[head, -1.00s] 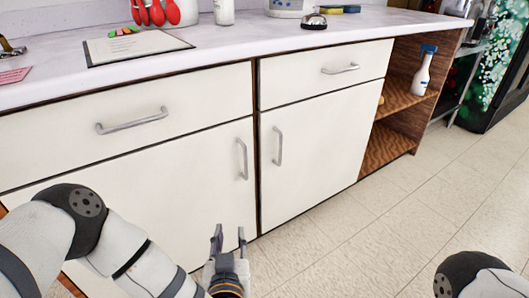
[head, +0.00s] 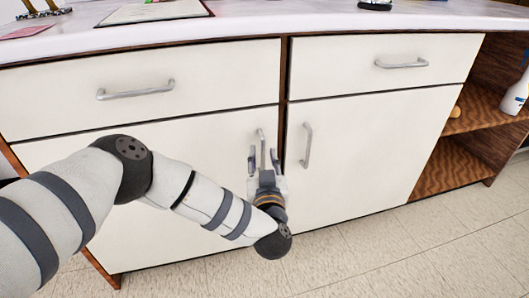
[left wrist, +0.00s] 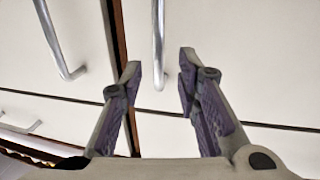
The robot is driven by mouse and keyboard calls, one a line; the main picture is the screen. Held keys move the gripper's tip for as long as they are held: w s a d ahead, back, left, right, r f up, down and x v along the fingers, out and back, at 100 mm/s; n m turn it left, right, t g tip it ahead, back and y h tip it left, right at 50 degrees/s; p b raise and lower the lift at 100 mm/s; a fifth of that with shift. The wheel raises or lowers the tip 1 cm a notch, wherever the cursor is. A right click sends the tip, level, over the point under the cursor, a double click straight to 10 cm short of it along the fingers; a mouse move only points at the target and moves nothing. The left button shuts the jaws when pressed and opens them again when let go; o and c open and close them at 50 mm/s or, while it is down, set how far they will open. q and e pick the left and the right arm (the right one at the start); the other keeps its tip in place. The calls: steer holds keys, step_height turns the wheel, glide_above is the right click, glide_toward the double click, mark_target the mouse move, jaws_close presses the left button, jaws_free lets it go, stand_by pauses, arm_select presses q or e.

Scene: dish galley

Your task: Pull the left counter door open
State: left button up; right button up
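The left counter door (head: 215,142) is white and shut flush with the cabinet front. Its upright metal handle (head: 262,138) is near the door's right edge. My left gripper (head: 263,160) is open and empty at the lower part of this handle, one finger on each side in the picture. In the left wrist view the handle (left wrist: 158,40) runs down between the open fingers (left wrist: 159,72), with a gap on both sides. I cannot tell how deep the handle lies between them. My right gripper is not in view.
The right door (head: 365,150) is shut; its handle (head: 307,145) stands close to the right of my left gripper. Two shut drawers with handles (head: 136,90) (head: 402,63) lie above. Open wooden shelves (head: 455,168) are at right. The tiled floor (head: 350,260) in front is clear.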

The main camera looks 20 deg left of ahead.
mark_target(263, 150)
arm_select(q)
steer(key=x, duration=0.3)
steer(key=shift+f+b, duration=0.15)
steer(key=shift+b, duration=0.2)
steer(key=shift+w+a, duration=0.1)
steer(key=shift+w, duration=0.3)
jaws_close()
